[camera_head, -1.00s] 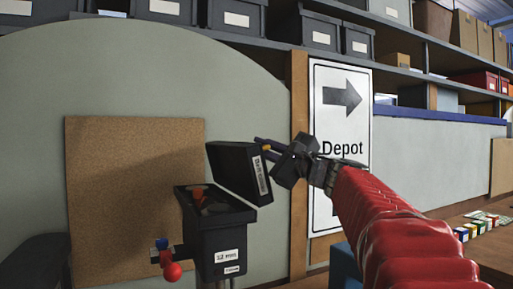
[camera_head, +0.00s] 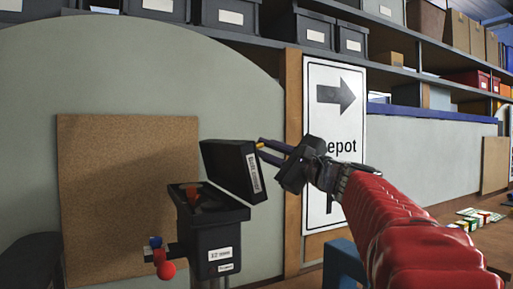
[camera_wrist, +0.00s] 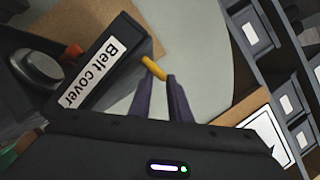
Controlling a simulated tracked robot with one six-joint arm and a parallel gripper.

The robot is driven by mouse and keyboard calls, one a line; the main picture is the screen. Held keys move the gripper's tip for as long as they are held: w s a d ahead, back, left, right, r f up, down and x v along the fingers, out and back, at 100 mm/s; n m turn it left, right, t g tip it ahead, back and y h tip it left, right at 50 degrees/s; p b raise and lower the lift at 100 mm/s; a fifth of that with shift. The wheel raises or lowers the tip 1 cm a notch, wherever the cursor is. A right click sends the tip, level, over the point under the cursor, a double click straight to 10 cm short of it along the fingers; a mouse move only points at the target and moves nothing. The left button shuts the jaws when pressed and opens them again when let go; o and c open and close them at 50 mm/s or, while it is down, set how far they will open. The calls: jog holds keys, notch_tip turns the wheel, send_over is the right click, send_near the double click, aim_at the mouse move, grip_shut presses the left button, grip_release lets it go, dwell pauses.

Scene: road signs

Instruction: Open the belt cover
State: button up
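The belt cover (camera_head: 226,168) is a black lid standing raised and tilted on the black box (camera_head: 215,240). Its white label reads "Belt cover" in the wrist view (camera_wrist: 90,72). A small yellow peg (camera_head: 259,145) shows at the cover's upper right edge, and also in the wrist view (camera_wrist: 153,68). My gripper (camera_head: 262,147) is just right of that edge. Its two dark fingers are apart in the wrist view (camera_wrist: 160,80), with the peg near their tips. I cannot tell whether a finger touches the peg.
A red ball knob (camera_head: 166,270) sticks out left of the box. An orange part (camera_head: 193,196) shows inside the open box. A brown board (camera_head: 120,200) stands behind it. A Depot sign (camera_head: 335,110) and a wooden post (camera_head: 293,210) stand behind my gripper.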

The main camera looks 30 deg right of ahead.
jog(key=v, duration=1)
jog(key=shift+f, duration=0.15)
